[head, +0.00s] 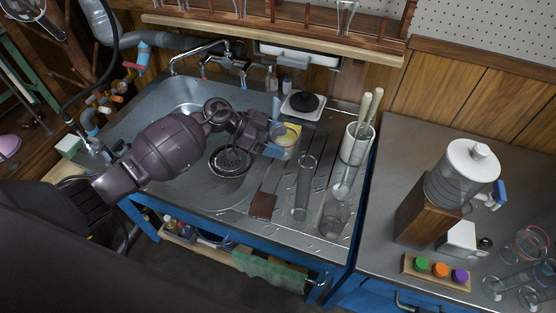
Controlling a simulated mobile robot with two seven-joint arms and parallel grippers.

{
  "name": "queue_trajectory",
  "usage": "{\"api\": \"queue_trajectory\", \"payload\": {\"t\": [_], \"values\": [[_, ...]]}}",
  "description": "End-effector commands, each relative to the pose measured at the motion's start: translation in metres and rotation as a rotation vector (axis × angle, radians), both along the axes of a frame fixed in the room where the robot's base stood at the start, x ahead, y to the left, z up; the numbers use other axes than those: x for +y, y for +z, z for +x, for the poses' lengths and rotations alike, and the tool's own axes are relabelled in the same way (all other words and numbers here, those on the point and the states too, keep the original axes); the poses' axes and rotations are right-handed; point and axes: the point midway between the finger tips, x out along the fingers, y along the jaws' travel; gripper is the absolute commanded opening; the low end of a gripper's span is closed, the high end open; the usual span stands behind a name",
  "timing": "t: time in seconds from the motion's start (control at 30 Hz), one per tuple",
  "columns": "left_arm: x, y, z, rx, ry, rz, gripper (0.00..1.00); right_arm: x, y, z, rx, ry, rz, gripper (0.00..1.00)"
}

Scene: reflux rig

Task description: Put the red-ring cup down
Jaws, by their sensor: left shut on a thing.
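My left gripper (278,140) reaches in from the left and is shut on a clear cup (287,136). It holds the cup over the right part of the sink unit, near the edge between basin and drainboard (318,215). The cup shows a yellowish ring or content; I cannot make out a red ring on it. How high it is above the surface is hard to tell. Another clear glass vessel with a red ring (530,244) stands on the right counter. My right gripper is not in view.
On the drainboard stand a tall glass cylinder (304,188), a glass beaker (334,215), a white holder (354,145) with light handles and a brown square (262,205). A black-topped scale-like item (303,104) is behind. A lidded jar (462,175) is on the right.

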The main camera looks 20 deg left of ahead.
Motion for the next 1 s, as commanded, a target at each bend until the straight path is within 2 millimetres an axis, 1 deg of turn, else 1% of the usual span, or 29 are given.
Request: {"api": "queue_trajectory", "payload": {"t": [0.03, 0.1, 0.3, 0.43, 0.6, 0.7, 0.8, 1.0], "values": [[0.000, -0.012, 0.000, 0.004, 0.001, -0.001, 0.48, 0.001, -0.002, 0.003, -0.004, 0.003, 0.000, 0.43], [0.000, -0.020, 0.000, 0.003, 0.000, -0.001, 0.48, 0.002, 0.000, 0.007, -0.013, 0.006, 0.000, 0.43], [0.000, -0.027, 0.000, -0.001, 0.000, 0.000, 0.48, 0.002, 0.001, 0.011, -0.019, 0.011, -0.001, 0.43], [0.000, -0.037, 0.000, 0.002, 0.001, 0.000, 0.48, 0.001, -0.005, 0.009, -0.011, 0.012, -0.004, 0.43], [0.000, -0.065, 0.000, 0.006, 0.001, -0.001, 0.48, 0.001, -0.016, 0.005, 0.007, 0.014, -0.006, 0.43], [0.000, -0.079, 0.000, 0.005, 0.000, -0.001, 0.48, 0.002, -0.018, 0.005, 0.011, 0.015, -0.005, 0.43], [0.000, -0.084, 0.000, 0.000, -0.001, 0.000, 0.48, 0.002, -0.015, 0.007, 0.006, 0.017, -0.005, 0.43], [0.000, -0.082, 0.001, -0.003, 0.000, 0.001, 0.48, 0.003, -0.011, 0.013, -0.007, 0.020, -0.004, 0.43]]}}
